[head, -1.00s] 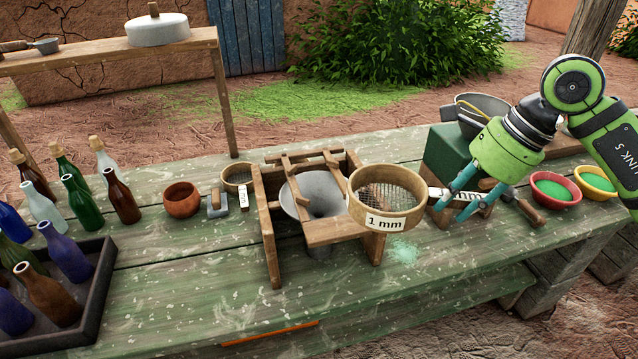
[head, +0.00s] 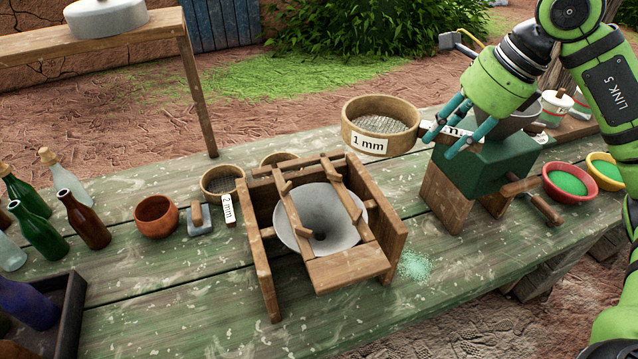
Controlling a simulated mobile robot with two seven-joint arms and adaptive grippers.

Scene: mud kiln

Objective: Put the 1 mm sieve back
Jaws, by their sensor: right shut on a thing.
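The 1 mm sieve (head: 362,122) is a round wooden ring with wire mesh and a "1 mm" label. It is held up, level, behind and right of a wooden stand (head: 376,210) with a grey funnel (head: 321,228). My right gripper (head: 440,147) is shut on the sieve's handle, at the sieve's right. The 2 mm sieve (head: 222,171) lies left of the stand, its labelled handle towards me. Another round wooden rim (head: 280,158) shows behind the stand, mostly hidden. My left gripper is not in view.
A green grinder box (head: 480,165) with a crank stands right, close below my right gripper. Red (head: 569,196) and yellow (head: 606,183) bowls of green powder stand beside it. A clay bowl (head: 156,220) and bottles are left. The front middle of the table (head: 180,310) is clear.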

